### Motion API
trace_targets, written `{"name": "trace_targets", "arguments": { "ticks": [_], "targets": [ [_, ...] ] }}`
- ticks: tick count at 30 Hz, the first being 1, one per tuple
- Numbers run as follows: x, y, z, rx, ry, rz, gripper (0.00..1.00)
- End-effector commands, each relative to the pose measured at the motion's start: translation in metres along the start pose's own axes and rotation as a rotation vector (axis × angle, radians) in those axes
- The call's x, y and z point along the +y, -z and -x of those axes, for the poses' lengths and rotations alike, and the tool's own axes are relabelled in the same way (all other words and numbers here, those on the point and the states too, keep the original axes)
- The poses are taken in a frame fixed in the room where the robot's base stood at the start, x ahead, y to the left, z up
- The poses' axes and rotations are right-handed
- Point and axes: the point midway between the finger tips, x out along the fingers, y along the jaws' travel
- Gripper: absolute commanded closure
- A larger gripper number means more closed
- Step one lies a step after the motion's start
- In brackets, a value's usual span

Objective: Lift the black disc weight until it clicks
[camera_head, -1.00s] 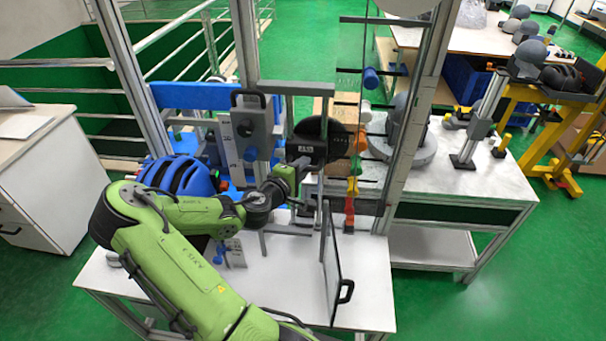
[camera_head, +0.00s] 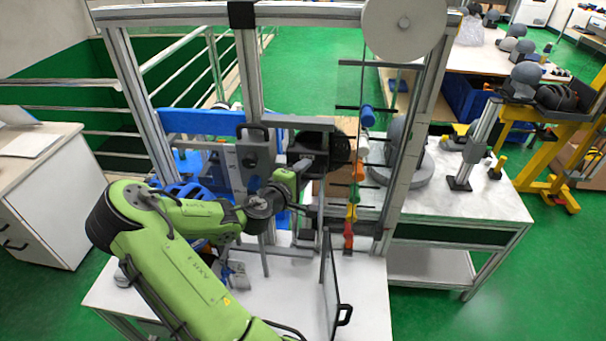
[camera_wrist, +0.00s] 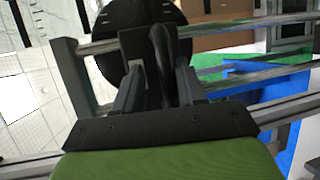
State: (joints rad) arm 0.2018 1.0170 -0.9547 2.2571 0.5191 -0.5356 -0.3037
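The black disc weight (camera_head: 339,147) hangs between the uprights of the drop tower (camera_head: 411,150), in front of the coloured markers. In the wrist view the disc (camera_wrist: 125,35) is beyond my fingers, its lower part hidden by the dark mount. My gripper (camera_head: 307,166) is at the front of the disc. In the wrist view my gripper's fingers (camera_wrist: 160,78) stand on both sides of a dark upright grip piece (camera_wrist: 164,60) and look closed on it. The exact contact is partly hidden.
A grey block with a handle (camera_head: 256,155) is just left of the disc. A clear door panel (camera_head: 331,285) with a black handle stands open at the front right. Blue parts (camera_head: 185,190) lie behind my arm. A white pulley wheel (camera_head: 404,25) is at the top.

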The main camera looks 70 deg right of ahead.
Motion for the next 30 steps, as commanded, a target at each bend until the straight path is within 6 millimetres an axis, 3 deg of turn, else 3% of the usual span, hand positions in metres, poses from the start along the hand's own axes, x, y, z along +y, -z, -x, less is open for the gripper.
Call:
{"name": "trace_targets", "arguments": {
  "ticks": [14,17,26,30],
  "targets": [
    [0.004,0.000,0.005,0.000,-0.010,0.001,0.73],
    [0.002,0.001,0.024,0.003,-0.008,0.000,0.73],
    [0.000,0.002,0.110,0.009,0.000,0.001,0.73],
    [-0.005,0.002,0.133,0.007,0.002,-0.005,0.73]
  ]
}}
